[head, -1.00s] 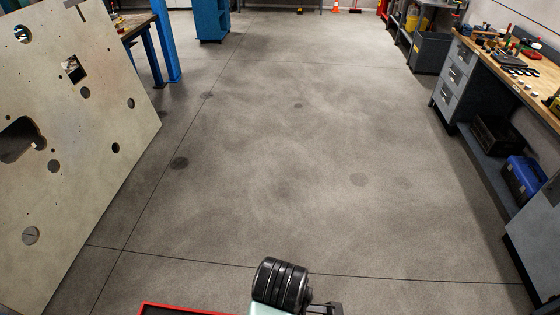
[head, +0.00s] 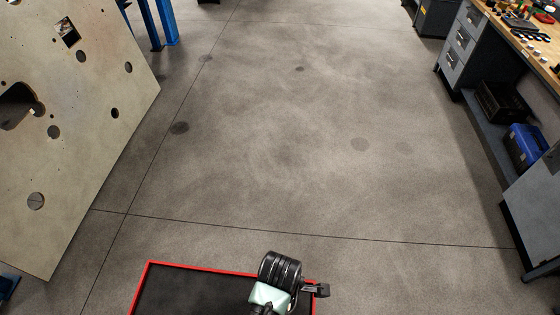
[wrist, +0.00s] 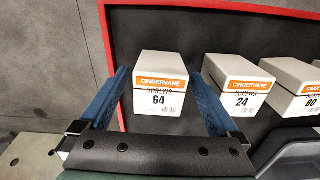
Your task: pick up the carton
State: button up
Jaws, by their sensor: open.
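In the wrist view several white cartons with orange "CINDERVANE" labels stand in a row on a dark, red-edged tray (wrist: 185,28). The carton marked 64 (wrist: 160,75) is at the left, the carton marked 24 (wrist: 238,85) is in the middle, and the carton marked 80 (wrist: 292,85) is at the right. My gripper (wrist: 162,88) is open, with its blue fingers reaching along the left and right sides of the carton marked 64. I cannot tell whether either finger touches it. The head view shows my arm over the tray, hiding the fingers.
A workbench (head: 465,45) with drawers and a blue toolbox (head: 525,146) stands at the right. A large pale panel with holes (head: 75,130) leans at the left. The middle of the floor (head: 270,150) is clear.

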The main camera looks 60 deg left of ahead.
grip_shut()
dwell(0.5)
